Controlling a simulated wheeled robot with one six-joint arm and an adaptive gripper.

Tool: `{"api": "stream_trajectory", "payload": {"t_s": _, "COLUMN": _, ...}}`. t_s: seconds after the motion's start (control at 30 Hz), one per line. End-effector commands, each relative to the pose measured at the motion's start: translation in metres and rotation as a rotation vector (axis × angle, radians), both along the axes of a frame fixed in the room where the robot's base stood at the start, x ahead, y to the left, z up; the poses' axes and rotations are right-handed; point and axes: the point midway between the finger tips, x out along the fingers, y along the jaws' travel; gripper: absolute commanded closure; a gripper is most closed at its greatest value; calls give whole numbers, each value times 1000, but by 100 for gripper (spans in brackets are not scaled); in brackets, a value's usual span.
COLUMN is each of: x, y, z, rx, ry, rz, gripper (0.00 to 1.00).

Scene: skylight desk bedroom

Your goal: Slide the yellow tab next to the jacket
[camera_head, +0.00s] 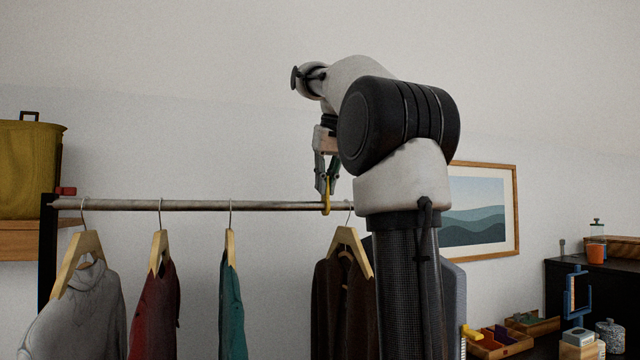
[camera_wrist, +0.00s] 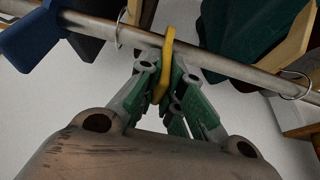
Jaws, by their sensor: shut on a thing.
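The yellow tab (camera_head: 326,196) is a thin ring-like piece around the metal clothes rail (camera_head: 270,206). My gripper (camera_head: 327,186) points down from above and is shut on the tab. In the wrist view the tab (camera_wrist: 165,65) stands between the fingertips of my gripper (camera_wrist: 163,88), across the rail (camera_wrist: 225,68). A dark brown jacket (camera_head: 328,300) hangs on a wooden hanger just right of the tab in the head view. My arm hides part of the clothes to its right. In the wrist view, a hanger hook (camera_wrist: 119,32) sits on the rail left of the tab.
A teal garment (camera_head: 232,310), a dark red one (camera_head: 152,315) and a grey one (camera_head: 75,315) hang farther left. The rail between the teal garment's hook and the tab is bare. A yellow-green bin (camera_head: 28,170) stands on a shelf at the far left.

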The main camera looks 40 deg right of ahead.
Motion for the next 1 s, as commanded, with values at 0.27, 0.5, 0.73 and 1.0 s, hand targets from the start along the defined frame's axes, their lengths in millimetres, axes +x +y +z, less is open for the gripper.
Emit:
{"api": "stream_trajectory", "payload": {"t_s": 0.27, "x": 0, "y": 0, "z": 0, "rx": 0, "ry": -1, "rz": 0, "gripper": 70}}
{"api": "stream_trajectory", "payload": {"t_s": 0.5, "x": -1, "y": 1, "z": 3, "rx": 0, "ry": -1, "rz": 0, "gripper": 70}}
{"api": "stream_trajectory", "payload": {"t_s": 0.73, "x": -13, "y": 4, "z": 35, "rx": -1, "ry": -4, "rz": 0, "gripper": 70}}
{"api": "stream_trajectory", "payload": {"t_s": 1.0, "x": -26, "y": 8, "z": 66, "rx": 0, "ry": -1, "rz": 0, "gripper": 70}}
